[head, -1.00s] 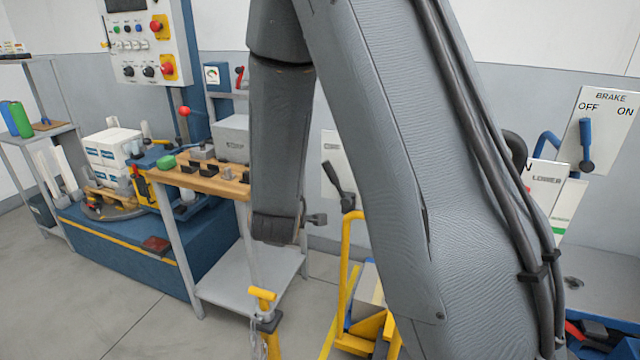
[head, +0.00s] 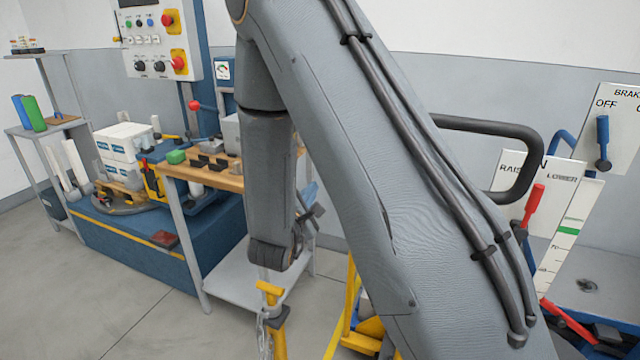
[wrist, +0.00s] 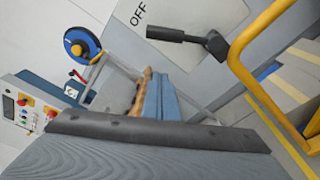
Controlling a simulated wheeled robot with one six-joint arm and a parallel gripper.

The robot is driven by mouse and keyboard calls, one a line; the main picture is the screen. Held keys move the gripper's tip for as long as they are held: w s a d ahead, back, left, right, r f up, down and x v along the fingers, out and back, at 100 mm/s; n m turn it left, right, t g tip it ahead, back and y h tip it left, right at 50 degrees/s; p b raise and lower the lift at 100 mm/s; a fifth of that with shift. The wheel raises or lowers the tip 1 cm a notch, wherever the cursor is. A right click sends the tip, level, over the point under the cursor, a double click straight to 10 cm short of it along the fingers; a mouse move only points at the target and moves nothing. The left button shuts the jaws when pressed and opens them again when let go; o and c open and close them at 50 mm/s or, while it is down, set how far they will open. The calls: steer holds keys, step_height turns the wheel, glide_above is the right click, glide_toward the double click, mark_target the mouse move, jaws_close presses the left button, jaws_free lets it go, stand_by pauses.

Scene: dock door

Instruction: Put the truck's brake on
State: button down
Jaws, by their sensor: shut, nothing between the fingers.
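A white panel lettered BRAKE (head: 630,100) is at the right edge of the head view, partly cut off. Its blue lever (head: 603,138) stands up toward OFF. The yellow truck frame (head: 345,335) is low in the middle, mostly hidden by my arm. In the wrist view a pale plate marked OFF (wrist: 185,14) carries a black lever (wrist: 178,35), beside a yellow tube (wrist: 240,65); the handle tip lies near OFF. My gripper (wrist: 163,80) appears as blue fingers together, empty and apart from that lever. In the head view its tip (head: 308,195) is partly hidden.
A RAISE/LOWER panel (head: 520,170) with a red lever (head: 533,203) and a black rail (head: 490,125) stand at right. A bench (head: 215,174) and a blue platform (head: 130,250) are at left. A yellow-topped post (head: 270,290) rises below my wrist. Floor is clear at lower left.

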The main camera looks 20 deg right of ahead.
steer(key=w+d+r+p, duration=0.1)
steer(key=w+d+p, duration=0.1)
steer(key=w+d, duration=0.2)
steer(key=d, duration=0.3)
steer(key=shift+d+r, duration=0.15)
steer(key=shift+d, duration=0.05)
stand_by(0.5)
